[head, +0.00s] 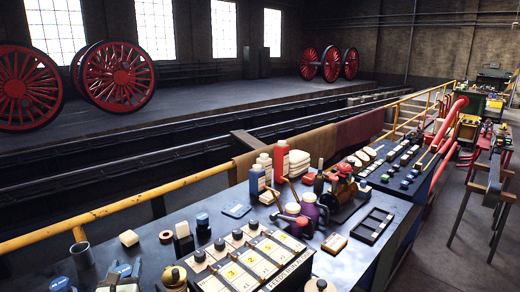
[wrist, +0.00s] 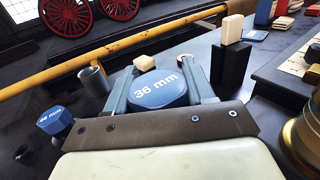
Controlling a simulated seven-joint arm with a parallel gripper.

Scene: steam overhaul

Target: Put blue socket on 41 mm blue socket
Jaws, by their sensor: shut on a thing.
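My gripper (head: 122,277) is at the lower left of the head view, over the near left part of the bench. In the wrist view its two grey fingers (wrist: 160,88) are shut on a blue socket (wrist: 160,90) whose top reads "36 mm"; this socket also shows in the head view (head: 123,270). A second blue socket (wrist: 55,121) stands on the bench left of my gripper; its pale label is too small to read. It shows at the bottom left of the head view (head: 60,285). The held socket is apart from it; its underside is hidden.
A grey tube (wrist: 94,80) stands behind the second socket. A cream block (wrist: 145,63) lies beyond my fingers. A dark block with a cream top (wrist: 231,62) and a brass object (wrist: 302,140) stand to the right. A yellow rail (head: 110,210) borders the bench.

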